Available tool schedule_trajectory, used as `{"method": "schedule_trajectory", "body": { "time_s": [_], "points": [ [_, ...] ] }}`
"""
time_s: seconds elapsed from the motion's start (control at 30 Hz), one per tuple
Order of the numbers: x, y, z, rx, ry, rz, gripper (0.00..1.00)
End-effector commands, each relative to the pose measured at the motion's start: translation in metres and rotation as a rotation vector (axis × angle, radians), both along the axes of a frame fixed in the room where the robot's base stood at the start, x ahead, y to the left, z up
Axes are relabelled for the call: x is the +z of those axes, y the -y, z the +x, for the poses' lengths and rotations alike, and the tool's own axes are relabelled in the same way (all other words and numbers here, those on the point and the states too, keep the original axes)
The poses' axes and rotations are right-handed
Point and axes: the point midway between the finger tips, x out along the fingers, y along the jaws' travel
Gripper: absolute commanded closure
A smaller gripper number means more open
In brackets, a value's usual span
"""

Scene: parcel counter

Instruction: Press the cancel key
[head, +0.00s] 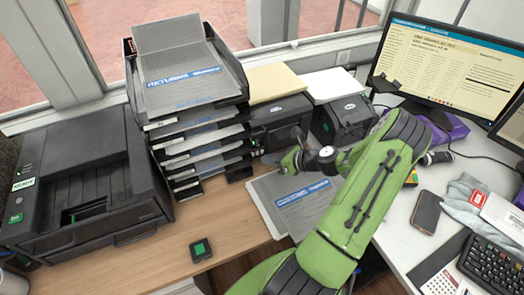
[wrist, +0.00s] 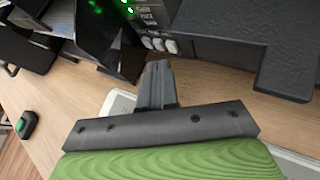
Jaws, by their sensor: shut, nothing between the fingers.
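A black device (head: 280,122) under a yellowish paper stack stands at the back of the counter. In the wrist view its dark front panel (wrist: 147,18) shows small green lights and lettering, with a row of grey keys (wrist: 158,44) along its lower edge. The key labels are too small to read, so I cannot tell which one is cancel. My gripper (wrist: 158,66) is shut and empty, its tips pointing at the panel just below the keys in the picture. A gap or contact cannot be judged. In the head view my green arm hides part of the area.
A stack of black trays (head: 198,130) stands left of the device, and a second black device (head: 344,118) to its right. A returns sheet (head: 300,200) lies under my arm. A large printer (head: 80,180) and a small green-topped button box (head: 200,250) are at left.

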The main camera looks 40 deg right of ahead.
Motion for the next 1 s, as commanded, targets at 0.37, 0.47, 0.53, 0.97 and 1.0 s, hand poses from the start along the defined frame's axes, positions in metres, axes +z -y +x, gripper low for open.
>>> {"method": "schedule_trajectory", "body": {
  "time_s": [0.37, 0.47, 0.53, 0.97, 1.0],
  "points": [
    [0.001, -0.010, -0.035, -0.002, -0.003, 0.001, 1.00],
    [0.000, -0.013, -0.046, -0.001, -0.002, 0.002, 1.00],
    [0.000, -0.015, -0.053, -0.001, -0.002, 0.002, 1.00],
    [0.000, -0.017, -0.058, 0.001, -0.001, 0.000, 1.00],
    [0.000, -0.017, -0.058, 0.002, -0.001, -0.001, 1.00]
  ]
}}
